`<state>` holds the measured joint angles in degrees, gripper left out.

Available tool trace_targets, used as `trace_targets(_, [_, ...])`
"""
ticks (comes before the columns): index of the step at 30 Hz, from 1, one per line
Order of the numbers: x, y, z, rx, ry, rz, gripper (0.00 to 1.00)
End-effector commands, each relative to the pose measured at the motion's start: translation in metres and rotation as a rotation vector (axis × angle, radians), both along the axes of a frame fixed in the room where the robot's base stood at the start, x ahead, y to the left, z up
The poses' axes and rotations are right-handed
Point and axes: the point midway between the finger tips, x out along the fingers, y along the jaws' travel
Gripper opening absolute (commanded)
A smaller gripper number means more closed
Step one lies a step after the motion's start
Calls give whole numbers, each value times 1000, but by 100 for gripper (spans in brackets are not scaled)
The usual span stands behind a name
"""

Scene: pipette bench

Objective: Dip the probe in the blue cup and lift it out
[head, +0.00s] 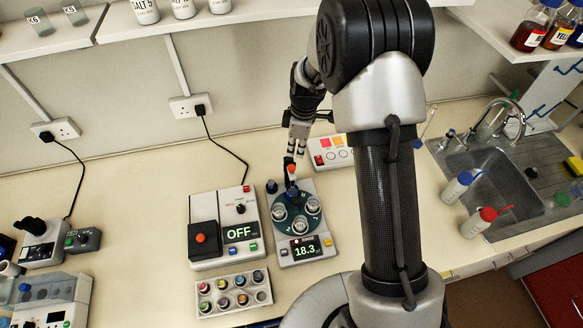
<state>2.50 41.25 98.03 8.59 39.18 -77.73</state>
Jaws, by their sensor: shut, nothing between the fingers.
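A grey device (283,257) with a round dark green carousel (297,229) and a screen reading 18.3 stands on the bench. Several pale cups (280,213) sit in the carousel. A small blue part (292,190) shows at its back edge, below a red-orange tip (291,169); which is the blue cup and which the probe is too small to tell. My gripper (289,160) points down right above the red-orange tip, shut and empty. Whether it touches the tip cannot be told.
A box with an OFF display (238,233) stands left of the device. A rack of coloured vials (234,292) lies in front. A white panel (331,152) is behind.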

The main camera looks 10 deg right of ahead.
Motion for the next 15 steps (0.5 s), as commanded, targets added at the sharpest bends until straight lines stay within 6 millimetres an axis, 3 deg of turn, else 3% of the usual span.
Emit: trace_targets(15, [2,6,-59,0,0,0,0])
